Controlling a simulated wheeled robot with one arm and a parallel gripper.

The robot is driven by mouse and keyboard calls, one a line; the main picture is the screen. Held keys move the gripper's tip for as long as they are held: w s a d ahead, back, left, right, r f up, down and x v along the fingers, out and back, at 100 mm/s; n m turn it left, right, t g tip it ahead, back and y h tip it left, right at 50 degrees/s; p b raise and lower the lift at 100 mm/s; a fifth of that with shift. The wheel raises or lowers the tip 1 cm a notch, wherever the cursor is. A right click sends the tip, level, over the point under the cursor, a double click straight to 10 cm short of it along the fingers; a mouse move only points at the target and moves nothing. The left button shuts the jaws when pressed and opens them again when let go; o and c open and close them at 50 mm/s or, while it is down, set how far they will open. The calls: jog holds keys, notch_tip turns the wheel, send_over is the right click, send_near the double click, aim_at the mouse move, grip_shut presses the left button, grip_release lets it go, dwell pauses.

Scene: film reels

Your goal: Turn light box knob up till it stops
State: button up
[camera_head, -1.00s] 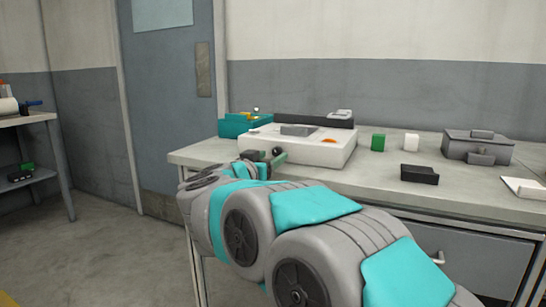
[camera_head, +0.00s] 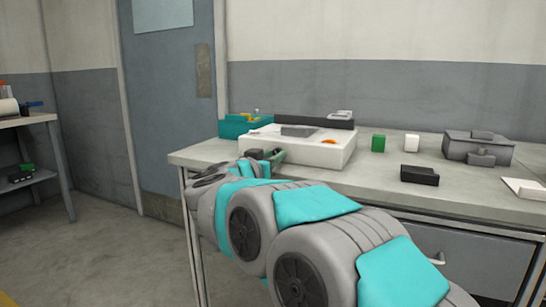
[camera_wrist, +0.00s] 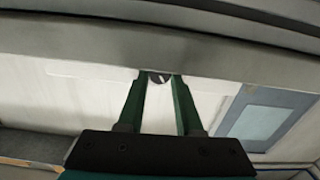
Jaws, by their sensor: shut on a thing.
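The white light box (camera_head: 325,153) sits on the left part of the workbench. My gripper (camera_head: 275,157) is at its front left side, with its green fingers pointing at the box. In the wrist view, my gripper (camera_wrist: 160,80) is shut on the knob (camera_wrist: 160,77), a small dark round piece with a pale mark, held between the fingertips. The pale box side (camera_wrist: 80,45) spans the upper part of that view. In the head view the knob is hidden by my gripper.
A side shelf (camera_head: 35,119) stands at far left. The floor between is clear.

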jog(key=shift+m, duration=0.4)
grip_shut()
jog(key=m, duration=0.2)
jog(key=shift+m+p, duration=0.35)
jog(key=shift+m, duration=0.05)
jog(key=shift+m+b, duration=0.3)
jog(key=shift+m, duration=1.7)
jog(key=o, duration=1)
grip_release()
